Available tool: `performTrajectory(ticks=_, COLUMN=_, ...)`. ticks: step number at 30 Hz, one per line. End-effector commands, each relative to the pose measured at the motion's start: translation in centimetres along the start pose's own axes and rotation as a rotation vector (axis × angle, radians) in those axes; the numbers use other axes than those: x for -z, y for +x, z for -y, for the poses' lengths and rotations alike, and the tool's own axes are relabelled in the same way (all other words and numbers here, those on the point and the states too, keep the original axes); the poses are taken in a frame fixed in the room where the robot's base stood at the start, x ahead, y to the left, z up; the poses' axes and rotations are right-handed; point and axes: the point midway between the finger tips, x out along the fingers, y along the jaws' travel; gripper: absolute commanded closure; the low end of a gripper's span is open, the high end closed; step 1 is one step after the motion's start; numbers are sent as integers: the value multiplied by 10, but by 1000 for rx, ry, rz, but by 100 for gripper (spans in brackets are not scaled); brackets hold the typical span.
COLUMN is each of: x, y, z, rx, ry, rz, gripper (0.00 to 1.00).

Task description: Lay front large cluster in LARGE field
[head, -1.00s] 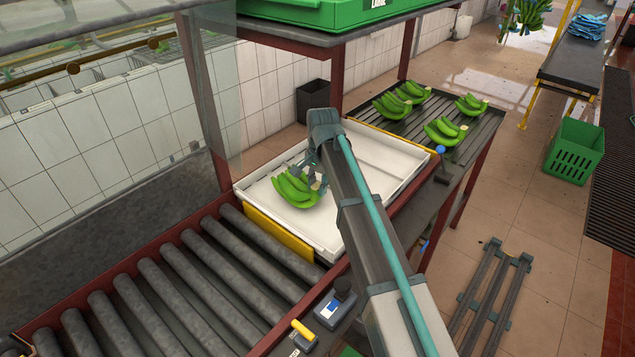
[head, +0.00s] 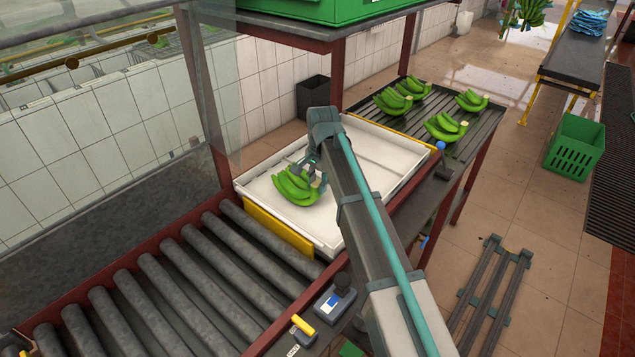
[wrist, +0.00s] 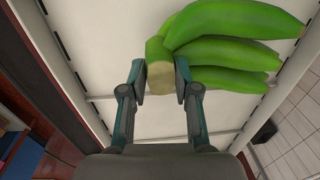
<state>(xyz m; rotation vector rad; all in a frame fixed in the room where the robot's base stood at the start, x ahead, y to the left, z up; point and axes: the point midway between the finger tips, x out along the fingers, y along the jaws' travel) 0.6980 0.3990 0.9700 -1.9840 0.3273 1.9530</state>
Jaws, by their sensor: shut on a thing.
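The green banana cluster (head: 295,186) is over the near-left part of the white tray (head: 388,198). In the wrist view the cluster (wrist: 230,40) has its fingers pointing right and its cut crown at the left. My gripper (head: 314,172) is shut on the crown, with one fingertip on each side of it, as the wrist view shows of my gripper (wrist: 163,80). Whether the cluster's underside touches the tray floor cannot be told. No field label can be read on the tray.
The tray has low walls and a thin rib across its floor. A yellow bar (head: 278,232) and rollers (head: 215,275) lie on its near side. Several clusters, one of them here (head: 446,127), lie on the slatted table (head: 415,128) beyond. A post (head: 203,95) stands at the left.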

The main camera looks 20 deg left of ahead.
Motion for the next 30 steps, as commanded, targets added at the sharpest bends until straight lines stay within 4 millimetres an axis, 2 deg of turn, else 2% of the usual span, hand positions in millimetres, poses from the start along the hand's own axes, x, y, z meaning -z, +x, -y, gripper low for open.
performTrajectory(ticks=3, x=0, y=1, z=0, rx=3, ry=0, rz=-1, gripper=100)
performTrajectory(ticks=4, x=0, y=0, z=1, rx=3, ry=0, rz=-1, gripper=65)
performTrajectory(ticks=8, x=0, y=0, z=0, rx=2, ry=0, rz=-1, gripper=43)
performTrajectory(ticks=9, x=0, y=0, z=0, rx=2, ry=0, rz=-1, gripper=40)
performTrajectory(ticks=20, x=0, y=-1, z=0, rx=-1, ry=0, rz=0, gripper=40)
performTrajectory(ticks=26, x=0, y=-24, z=0, rx=1, ry=0, rz=-1, gripper=40)
performTrajectory(ticks=30, x=1, y=-52, z=1, rx=2, ry=0, rz=-2, gripper=40)
